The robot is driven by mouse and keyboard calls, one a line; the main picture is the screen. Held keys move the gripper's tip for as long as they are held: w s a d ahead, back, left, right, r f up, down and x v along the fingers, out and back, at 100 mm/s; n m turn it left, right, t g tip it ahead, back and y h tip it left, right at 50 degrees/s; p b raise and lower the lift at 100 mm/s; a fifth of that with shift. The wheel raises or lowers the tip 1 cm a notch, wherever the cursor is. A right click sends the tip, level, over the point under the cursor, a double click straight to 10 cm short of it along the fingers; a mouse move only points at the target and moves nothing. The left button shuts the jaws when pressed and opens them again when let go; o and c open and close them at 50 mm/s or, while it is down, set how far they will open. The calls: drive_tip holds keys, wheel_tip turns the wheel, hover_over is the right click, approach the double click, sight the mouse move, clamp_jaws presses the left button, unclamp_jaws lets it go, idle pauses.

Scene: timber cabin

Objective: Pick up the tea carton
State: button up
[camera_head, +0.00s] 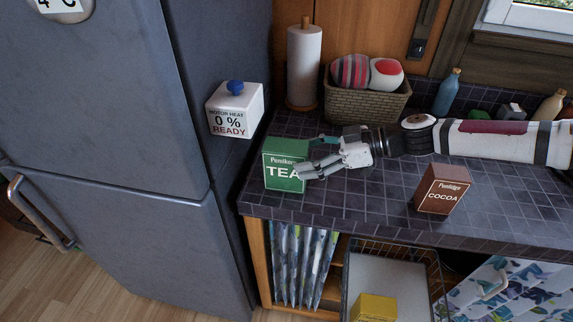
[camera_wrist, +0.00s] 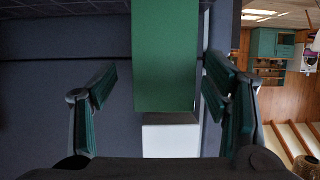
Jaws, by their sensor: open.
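The tea carton (camera_head: 285,178) is a green box with white "TEA" lettering. It stands upright on the dark tiled counter near its left front corner. In the wrist view the green carton (camera_wrist: 166,60) fills the upper middle, between the lines of the two fingers. My gripper (camera_head: 308,158) reaches in from the right, level with the carton. In the head view one finger overlaps the carton's front right edge and the other is near its back right. In the wrist view my gripper (camera_wrist: 165,95) is open, with a gap on each side of the carton.
A brown cocoa carton (camera_head: 442,190) stands on the counter to the right. Behind are a paper towel roll (camera_head: 304,62), a woven basket (camera_head: 366,105) and a blue bottle (camera_head: 447,92). A white box (camera_head: 236,108) with a blue knob is beside the fridge (camera_head: 110,130).

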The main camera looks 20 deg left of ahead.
sight(286, 162)
drive_tip(key=shift+f+p+x, duration=0.2)
drive_tip(key=shift+p+x, duration=0.35)
drive_tip(key=shift+x, duration=2.4)
drive_tip(key=shift+s+d, duration=0.15)
drive_tip(key=shift+s, duration=0.05)
drive_tip(key=c, duration=1.3)
